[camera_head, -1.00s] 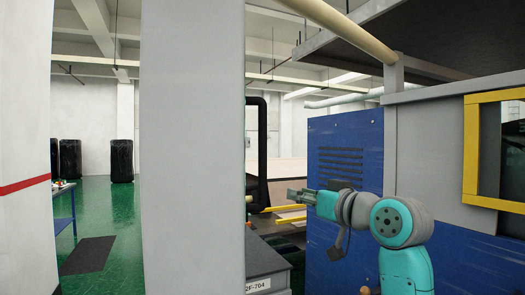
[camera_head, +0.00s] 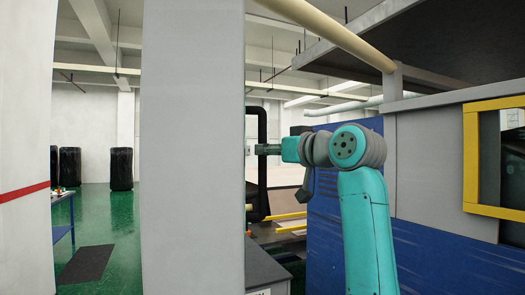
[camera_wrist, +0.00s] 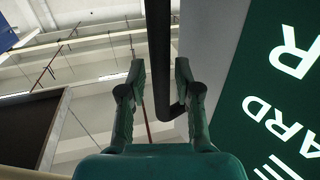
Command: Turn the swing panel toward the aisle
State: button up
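A tall grey panel (camera_head: 193,150) stands upright in the middle of the head view; I take it for the swing panel. A black bar handle (camera_head: 262,195) sticks out on its right side. In the wrist view the black bar (camera_wrist: 158,50) runs down between my fingers and bends right toward a grey face. My gripper (camera_head: 262,149) is level with the upright of the handle. In the wrist view my gripper (camera_wrist: 160,70) is open, with a finger on either side of the bar and small gaps visible. I cannot tell how deep the bar sits between them.
A green sign (camera_wrist: 275,110) with white letters is on the grey face. A blue cabinet (camera_head: 335,225) and a yellow-framed window (camera_head: 471,160) stand at right. A pale pipe (camera_head: 335,35) crosses overhead. Green floor (camera_head: 125,220) is open at left, with black wrapped rolls (camera_head: 121,169) farther back.

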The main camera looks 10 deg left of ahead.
jog(key=x, duration=0.3)
grip_shut()
jog(key=shift+d, duration=0.1)
